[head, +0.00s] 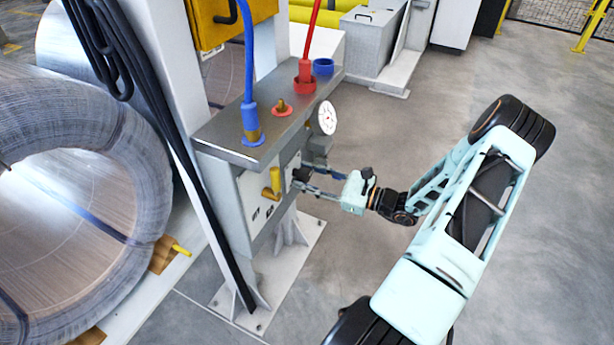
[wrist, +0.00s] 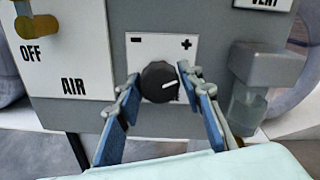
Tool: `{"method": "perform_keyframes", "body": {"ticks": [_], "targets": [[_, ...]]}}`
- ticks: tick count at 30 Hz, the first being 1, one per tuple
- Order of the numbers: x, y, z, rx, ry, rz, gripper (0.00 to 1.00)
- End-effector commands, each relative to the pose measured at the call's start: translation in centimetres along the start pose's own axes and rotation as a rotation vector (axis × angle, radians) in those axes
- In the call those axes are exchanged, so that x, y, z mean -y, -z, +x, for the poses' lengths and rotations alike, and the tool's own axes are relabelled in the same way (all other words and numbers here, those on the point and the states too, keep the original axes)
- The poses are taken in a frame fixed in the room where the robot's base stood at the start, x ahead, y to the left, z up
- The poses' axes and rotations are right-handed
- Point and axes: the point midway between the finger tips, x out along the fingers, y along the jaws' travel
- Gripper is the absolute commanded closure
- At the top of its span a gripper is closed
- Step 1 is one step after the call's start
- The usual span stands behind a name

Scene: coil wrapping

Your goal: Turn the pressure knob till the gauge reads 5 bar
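My gripper (wrist: 157,84) has one blue-padded finger on each side of the knob, facing the panel. A small gap shows at the left finger; the right fingertip is very close to the knob's edge, and I cannot tell whether it touches. In the head view my gripper (head: 300,180) is at the panel's front. The round white gauge (head: 327,118) stands above; its needle is too small to read.
A yellow valve handle (wrist: 36,26) by the OFF and AIR labels is left of the knob. A grey filter unit with a clear bowl (wrist: 248,105) is close on the right. Blue and red hoses (head: 249,60) rise from the cabinet top. Floor behind my arm is clear.

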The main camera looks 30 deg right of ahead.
Motion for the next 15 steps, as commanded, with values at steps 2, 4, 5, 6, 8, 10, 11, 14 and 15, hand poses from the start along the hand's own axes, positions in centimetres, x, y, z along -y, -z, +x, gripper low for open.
{"method": "perform_keyframes", "body": {"ticks": [2,4,5,6,8,10,11,14,15], "targets": [[0.00,0.01,-0.01,0.000,0.000,0.000,0.76],[0.00,0.01,-0.02,0.000,0.000,0.000,0.84],[0.00,0.01,-0.02,0.000,0.000,0.000,0.88],[0.00,0.02,-0.02,0.000,0.000,0.000,0.92],[0.00,0.01,-0.02,0.000,0.000,0.000,0.93],[0.00,0.00,-0.03,0.000,0.000,0.003,0.93],[0.00,-0.01,-0.03,0.000,0.000,0.005,0.93],[0.00,-0.05,-0.02,0.001,0.000,0.022,0.93],[0.00,-0.08,-0.02,0.001,0.000,0.033,0.93]]}}
